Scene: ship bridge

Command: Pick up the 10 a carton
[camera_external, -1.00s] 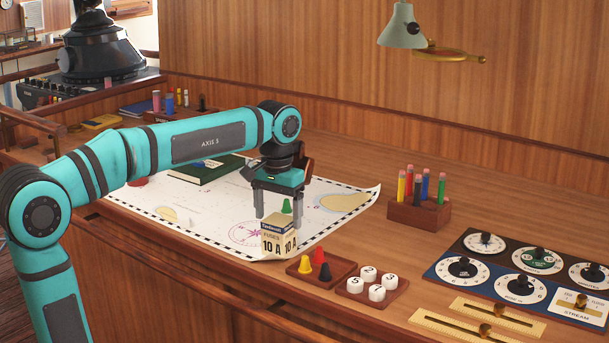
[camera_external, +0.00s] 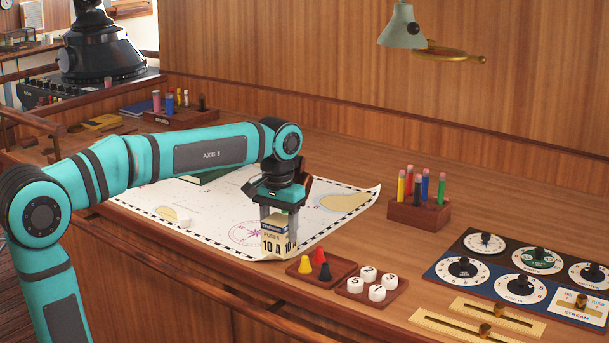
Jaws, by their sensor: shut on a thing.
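The 10 A carton (camera_external: 273,242) is a small cream box with a dark blue band and "FUSES 10 A" on its face. It stands upright on the front edge of the white chart (camera_external: 215,219). My gripper (camera_external: 279,219) points straight down over it, with its grey fingers on either side of the carton's upper part. The gripper is shut on the carton. The fingers hide part of the carton's top and sides.
A wooden tray (camera_external: 342,266) with yellow, red and black cones lies just right of the carton. Beside it is a tray (camera_external: 356,286) of white numbered knobs. A pencil block (camera_external: 418,216) stands further right.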

